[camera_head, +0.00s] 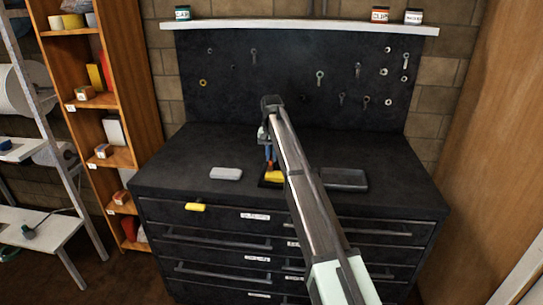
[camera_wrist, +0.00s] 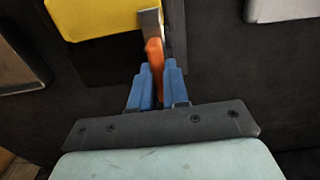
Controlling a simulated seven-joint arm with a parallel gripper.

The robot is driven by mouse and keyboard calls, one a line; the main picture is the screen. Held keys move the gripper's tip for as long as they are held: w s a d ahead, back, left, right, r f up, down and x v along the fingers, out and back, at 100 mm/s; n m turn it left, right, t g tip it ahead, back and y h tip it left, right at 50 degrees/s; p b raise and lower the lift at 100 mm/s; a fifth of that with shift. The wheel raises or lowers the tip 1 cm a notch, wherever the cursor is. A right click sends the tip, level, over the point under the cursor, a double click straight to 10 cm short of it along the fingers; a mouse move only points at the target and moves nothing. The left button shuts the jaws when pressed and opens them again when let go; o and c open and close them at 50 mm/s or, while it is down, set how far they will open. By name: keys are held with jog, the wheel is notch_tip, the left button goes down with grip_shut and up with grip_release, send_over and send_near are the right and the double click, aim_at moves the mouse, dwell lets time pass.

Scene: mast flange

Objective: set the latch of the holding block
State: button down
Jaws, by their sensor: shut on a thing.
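My gripper (camera_wrist: 157,78) has two blue fingers, closed on an orange latch lever (camera_wrist: 154,52). The lever stands beside a grey metal piece (camera_wrist: 150,20). A yellow block (camera_wrist: 95,14) lies close by on the left in the wrist view, and a dark part shows to the right of the metal piece. In the head view my gripper (camera_head: 268,160) points down at the worktop, next to the yellow block (camera_head: 274,176) on its dark base. My arm covers the right part of it there. Which way the latch is set cannot be told.
A light grey block (camera_head: 226,174) lies left on the dark worktop (camera_head: 185,160), and a dark grey flat box (camera_head: 344,179) lies right. A yellow piece (camera_head: 195,207) sits at the front of a drawer. A tool board (camera_head: 290,75) stands behind. The left worktop is mostly clear.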

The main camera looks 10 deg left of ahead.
jog(key=shift+f+n, duration=0.1)
jog(key=shift+n, duration=0.2)
jog(key=n, duration=0.8)
jog(key=shift+n, duration=0.3)
jog(key=n, duration=0.4)
jog(key=shift+s, duration=0.1)
jog(key=shift+n, duration=2.2)
jog(key=c, duration=1.2)
grip_release()
jog(key=shift+f, duration=0.1)
jog(key=shift+o, duration=0.4)
jog(key=shift+r, duration=0.2)
